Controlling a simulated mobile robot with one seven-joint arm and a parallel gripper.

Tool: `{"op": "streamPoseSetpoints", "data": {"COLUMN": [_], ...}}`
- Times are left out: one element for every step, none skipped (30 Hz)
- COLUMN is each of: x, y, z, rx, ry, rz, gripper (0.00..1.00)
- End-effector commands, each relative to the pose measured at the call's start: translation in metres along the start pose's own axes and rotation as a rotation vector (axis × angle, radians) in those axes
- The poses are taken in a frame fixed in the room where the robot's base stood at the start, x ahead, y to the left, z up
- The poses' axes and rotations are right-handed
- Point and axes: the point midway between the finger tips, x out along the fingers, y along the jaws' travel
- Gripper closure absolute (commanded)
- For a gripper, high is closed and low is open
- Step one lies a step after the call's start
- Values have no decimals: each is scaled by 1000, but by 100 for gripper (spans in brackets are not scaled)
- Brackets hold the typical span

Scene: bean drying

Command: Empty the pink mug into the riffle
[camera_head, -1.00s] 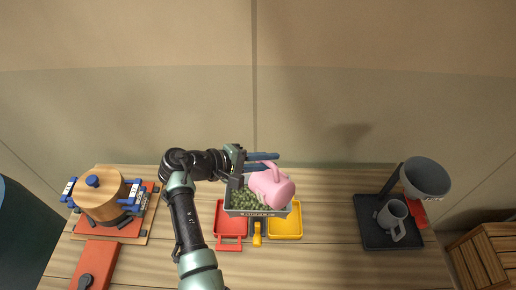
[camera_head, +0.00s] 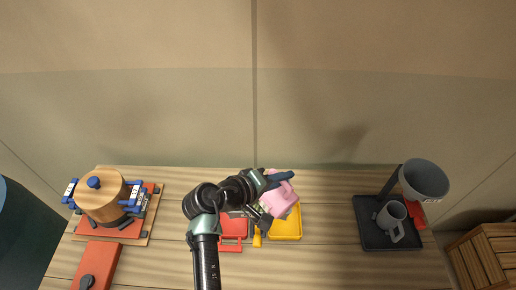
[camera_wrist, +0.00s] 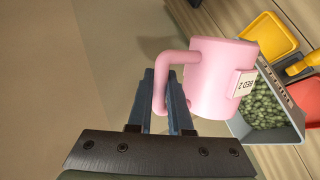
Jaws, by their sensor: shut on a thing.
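My gripper (camera_head: 277,181) is shut on the handle of the pink mug (camera_head: 281,199). In the wrist view the pink mug (camera_wrist: 214,78) hangs from its handle between the blue fingers (camera_wrist: 160,105), with a label reading "BED 2" on its side. The riffle (camera_wrist: 289,97), a grey bin holding many green beans (camera_wrist: 262,108), lies beyond and below the mug in the wrist view. In the head view my arm and the mug hide most of it. The mug's inside does not show, so I cannot tell whether it holds anything.
A red tray (camera_head: 233,228) and a yellow tray (camera_head: 287,228) sit under the riffle's two sides. A wooden drum with blue handles (camera_head: 103,200) stands at the left. A grey mug (camera_head: 391,215) and a grey funnel (camera_head: 424,178) stand on a black base (camera_head: 369,237) at the right.

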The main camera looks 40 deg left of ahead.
Motion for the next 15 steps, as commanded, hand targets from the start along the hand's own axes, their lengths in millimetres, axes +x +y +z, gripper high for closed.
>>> {"op": "streamPoseSetpoints", "data": {"x": [0,1,1,1,1,1,1,1,1,1,1,1,1,1,2], "y": [0,0,1,1,1,2,2,2,2,2,2,2,2,2,1], "z": [7,10,12,13,13,13,13,13,12,12,12,13,14,15,19], "rx": [38,57,78,88,94,99,101,101,100,99,99,100,104,114,139], "ry": [16,26,39,46,51,55,57,57,56,56,56,56,58,62,73], "rz": [-5,-9,-11,-12,-13,-13,-13,-12,-12,-12,-12,-12,-13,-16,-20], "gripper": [100,100,100,100,100,100,100,100,100,100,100,100,100,100,100]}}
